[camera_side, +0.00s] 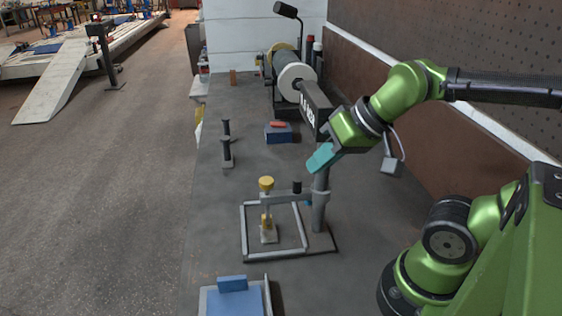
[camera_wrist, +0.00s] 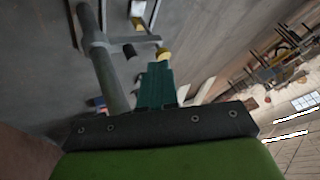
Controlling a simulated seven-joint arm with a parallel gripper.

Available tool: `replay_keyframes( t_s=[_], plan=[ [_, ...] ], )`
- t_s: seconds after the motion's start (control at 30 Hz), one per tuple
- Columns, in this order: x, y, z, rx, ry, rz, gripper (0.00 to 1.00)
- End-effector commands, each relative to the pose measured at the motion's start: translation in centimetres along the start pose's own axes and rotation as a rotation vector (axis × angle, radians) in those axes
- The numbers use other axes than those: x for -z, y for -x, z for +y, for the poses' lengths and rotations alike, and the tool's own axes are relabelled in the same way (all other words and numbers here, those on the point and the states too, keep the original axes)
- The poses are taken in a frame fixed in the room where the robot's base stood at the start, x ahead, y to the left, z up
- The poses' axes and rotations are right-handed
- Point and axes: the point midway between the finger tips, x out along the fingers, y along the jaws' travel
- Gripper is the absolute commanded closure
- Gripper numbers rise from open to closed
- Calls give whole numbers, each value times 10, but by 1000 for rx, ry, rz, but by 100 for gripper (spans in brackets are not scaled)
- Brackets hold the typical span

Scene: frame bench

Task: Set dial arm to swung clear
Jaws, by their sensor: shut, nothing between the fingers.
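The dial arm (camera_side: 283,198) is a grey bar reaching left from an upright grey post (camera_side: 319,208). A yellow dial (camera_side: 266,184) sits at its outer end, above a pale block inside a light rectangular frame (camera_side: 275,254). A black knob (camera_side: 297,187) stands on the arm near the post. My gripper (camera_side: 318,162), with teal fingers, is shut and empty by the post's top, above the arm. In the wrist view the fingers (camera_wrist: 157,82) point toward the yellow dial (camera_wrist: 163,54), with the post (camera_wrist: 98,55) and black knob (camera_wrist: 129,50) to their left. Contact with the post cannot be told.
A roller machine (camera_side: 293,80) is at the rear. A blue tray (camera_side: 236,300) lies at the front. The bench left of the frame is clear.

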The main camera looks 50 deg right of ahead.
Motion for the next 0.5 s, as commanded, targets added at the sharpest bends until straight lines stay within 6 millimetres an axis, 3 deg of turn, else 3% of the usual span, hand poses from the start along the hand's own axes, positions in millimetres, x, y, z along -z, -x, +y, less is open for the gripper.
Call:
replay_keyframes(
  t_s=[0.17,0.33,0.5],
  plan=[
    [8,12,-6,2,-1,3,100],
    [30,43,-20,-3,-3,-4,100],
    [56,42,-23,-74,-21,-130,100]
  ],
)
